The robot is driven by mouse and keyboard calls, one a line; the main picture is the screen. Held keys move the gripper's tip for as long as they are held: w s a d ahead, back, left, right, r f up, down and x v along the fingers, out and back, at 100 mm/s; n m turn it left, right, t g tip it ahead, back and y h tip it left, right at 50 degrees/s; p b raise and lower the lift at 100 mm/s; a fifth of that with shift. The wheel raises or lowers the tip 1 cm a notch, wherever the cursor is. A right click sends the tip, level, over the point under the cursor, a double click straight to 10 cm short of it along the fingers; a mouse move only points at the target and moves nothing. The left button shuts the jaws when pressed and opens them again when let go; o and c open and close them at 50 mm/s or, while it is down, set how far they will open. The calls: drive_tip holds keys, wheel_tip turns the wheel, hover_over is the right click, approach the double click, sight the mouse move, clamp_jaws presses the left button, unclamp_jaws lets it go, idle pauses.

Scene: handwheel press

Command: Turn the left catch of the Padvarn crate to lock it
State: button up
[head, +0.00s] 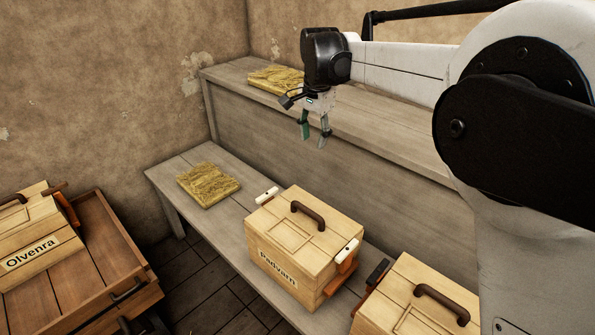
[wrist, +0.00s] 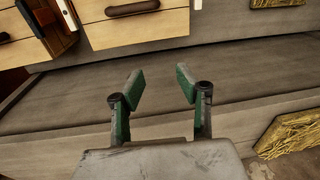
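The pale wooden Padvarn crate (head: 283,235) stands on the low bench, lid on, with a brown handle on top. Its left catch (head: 267,196), a white bar, sits at the left top edge, apart from my gripper. A matching white right catch (head: 348,250) sits at the right edge, with an orange part below it. My gripper (head: 313,141) is open and empty, pointing down above and behind the crate. In the wrist view the crate (wrist: 135,30) is cut off at the top. A white catch (wrist: 197,5) shows at its right side there, mostly cut off.
Another handled crate (head: 412,300) stands close to the right. The Olvenra crate (head: 30,245) sits on a wooden cart (head: 95,235) at left. Straw slabs lie on the bench (head: 208,184) and the raised shelf (head: 275,79). The air around my gripper is clear.

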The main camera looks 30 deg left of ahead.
drive_tip(key=g, duration=0.1)
hover_over(267, 193)
wheel_tip(267, 193, down, 8)
drive_tip(key=shift+h, duration=0.4)
wheel_tip(267, 193, down, 14)
drive_tip(key=shift+f+b, duration=0.15)
drive_tip(key=shift+b, duration=1.05)
clamp_jaws()
